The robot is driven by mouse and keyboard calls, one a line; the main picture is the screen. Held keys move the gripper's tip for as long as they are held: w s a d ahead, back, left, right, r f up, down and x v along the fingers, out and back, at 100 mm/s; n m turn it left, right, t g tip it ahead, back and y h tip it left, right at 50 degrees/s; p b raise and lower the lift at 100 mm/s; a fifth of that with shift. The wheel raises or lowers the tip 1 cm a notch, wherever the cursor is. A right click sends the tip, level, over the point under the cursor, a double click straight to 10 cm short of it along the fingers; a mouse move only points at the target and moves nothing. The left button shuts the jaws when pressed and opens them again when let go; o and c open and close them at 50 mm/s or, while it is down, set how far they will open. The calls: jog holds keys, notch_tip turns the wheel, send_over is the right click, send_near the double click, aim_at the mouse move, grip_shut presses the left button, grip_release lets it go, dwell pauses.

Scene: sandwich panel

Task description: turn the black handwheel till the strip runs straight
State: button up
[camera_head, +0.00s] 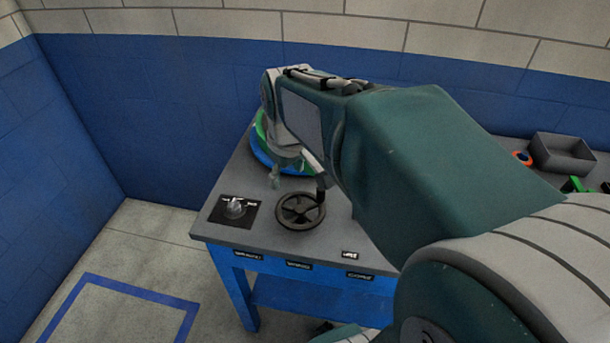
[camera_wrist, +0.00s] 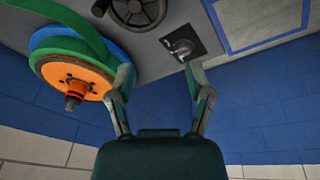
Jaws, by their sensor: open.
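The black handwheel (camera_head: 301,210) lies on the grey table top near its front edge, with a knob standing up at its far side. It also shows at the top of the wrist view (camera_wrist: 137,8), partly cut off. My gripper (camera_wrist: 157,75) is open and empty, its two fingers spread, apart from the handwheel. In the head view my gripper (camera_head: 288,172) hangs beyond the handwheel, partly hidden by my arm. A green strip (camera_wrist: 72,18) runs over a blue and green reel with an orange face (camera_wrist: 82,78) in the wrist view. How straight the strip runs is hidden.
A silver knob on a black plate (camera_head: 234,210) sits left of the handwheel. A grey bin (camera_head: 562,153) and an orange ring (camera_head: 522,158) are at the right. Labels line the blue table's front edge. Blue walls stand behind and left; the floor at left is clear.

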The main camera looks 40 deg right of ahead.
jog(key=n+g, duration=0.1)
jog(key=g, duration=0.1)
send_near(321, 192)
jog(key=shift+w+d+f+y, duration=0.2)
jog(key=shift+w+d+y, duration=0.3)
jog(key=shift+d, duration=0.3)
notch_tip(321, 192, down, 11)
jog(key=shift+r, duration=0.1)
jog(key=shift+a, duration=0.1)
grip_shut()
